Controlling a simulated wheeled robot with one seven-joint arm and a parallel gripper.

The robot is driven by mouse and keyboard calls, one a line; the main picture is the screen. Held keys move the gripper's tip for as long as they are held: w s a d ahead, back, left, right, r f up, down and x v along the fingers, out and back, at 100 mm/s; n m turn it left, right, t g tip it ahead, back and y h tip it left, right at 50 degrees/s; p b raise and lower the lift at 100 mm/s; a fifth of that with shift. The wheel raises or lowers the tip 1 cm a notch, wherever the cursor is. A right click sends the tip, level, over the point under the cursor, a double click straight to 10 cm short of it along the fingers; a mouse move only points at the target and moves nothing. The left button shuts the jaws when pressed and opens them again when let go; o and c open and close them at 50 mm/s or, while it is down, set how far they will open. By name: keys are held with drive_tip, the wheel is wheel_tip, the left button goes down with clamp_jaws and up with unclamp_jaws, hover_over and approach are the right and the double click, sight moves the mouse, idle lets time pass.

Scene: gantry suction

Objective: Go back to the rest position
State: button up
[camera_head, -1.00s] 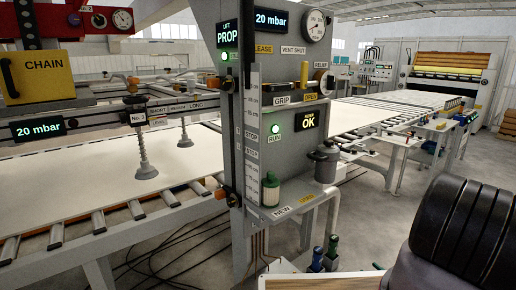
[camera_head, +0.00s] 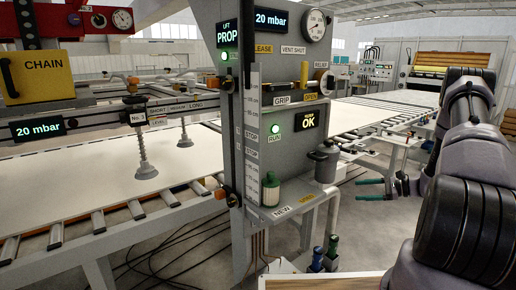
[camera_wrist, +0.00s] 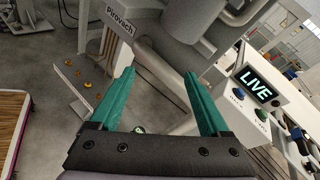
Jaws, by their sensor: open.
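My gripper (camera_head: 388,187) shows in the head view at the right, with teal fingers apart beside the grey control stand (camera_head: 290,150). In the wrist view my gripper (camera_wrist: 160,100) is open, with nothing between its two teal fingers. My dark arm fills the right side of the head view. The gripper touches nothing that I can see.
A shelf on the stand holds a green-and-white bottle (camera_head: 270,188) and a grey pot (camera_head: 322,165). Two dark bottles (camera_head: 325,258) stand low in front. A roller conveyor (camera_head: 110,215) bears a white board at left. Bare floor (camera_head: 365,235) lies right of the stand.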

drive_tip(key=s+a+r+n+g+h, duration=0.2)
drive_tip(key=s+a+r+n, duration=0.15)
drive_tip(key=r, duration=0.55)
drive_tip(key=s+a+r+n+g+h, duration=0.1)
drive_tip(key=s+a+r+n+h, duration=0.15)
drive_tip(key=a+r, duration=0.45)
drive_tip(key=s+a+r+n+g+h, duration=0.1)
drive_tip(key=s+a+r+n+g, duration=0.15)
drive_tip(key=r, duration=0.85)
drive_tip(key=s+a+r+n+t+h, duration=0.1)
drive_tip(key=s+r+n+t+h, duration=0.1)
drive_tip(key=s+r, duration=0.4)
drive_tip(key=s+a+r+n+t+h, duration=0.2)
drive_tip(key=s+r, duration=0.5)
drive_tip(key=s, duration=0.9)
drive_tip(key=shift+r+n+t+h, duration=0.25)
drive_tip(key=shift+n+t+h, duration=0.5)
drive_tip(key=shift+t+h, duration=0.45)
